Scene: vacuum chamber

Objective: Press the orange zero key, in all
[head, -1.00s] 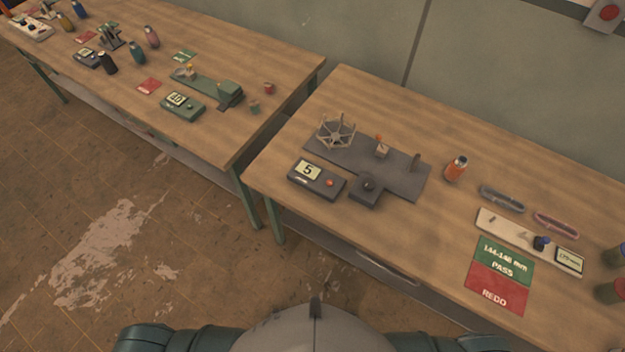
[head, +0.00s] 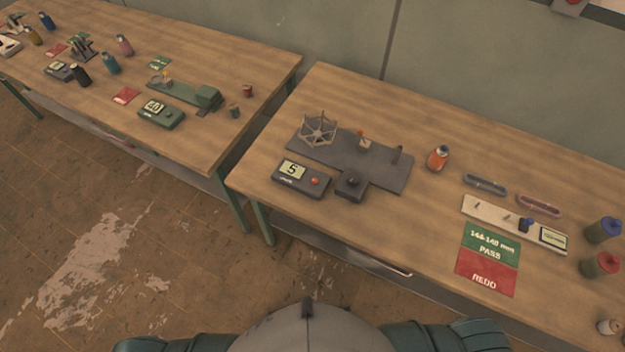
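An orange round key (head: 314,181) sits on a dark grey display box (head: 304,188) on the right-hand table. The box's pale screen (head: 292,170) reads 5. The box stands at the front left of a dark plate (head: 377,172) that bears a spoked wheel (head: 318,130), a small post with an orange top (head: 363,141) and a short dark upright. A dark block with a round knob (head: 351,184) is right of the box. Neither of my grippers is in view; only parts of my own body show at the bottom edge.
A second table (head: 215,140) with other devices stands left, across a narrow gap. The table front by the box is clear.

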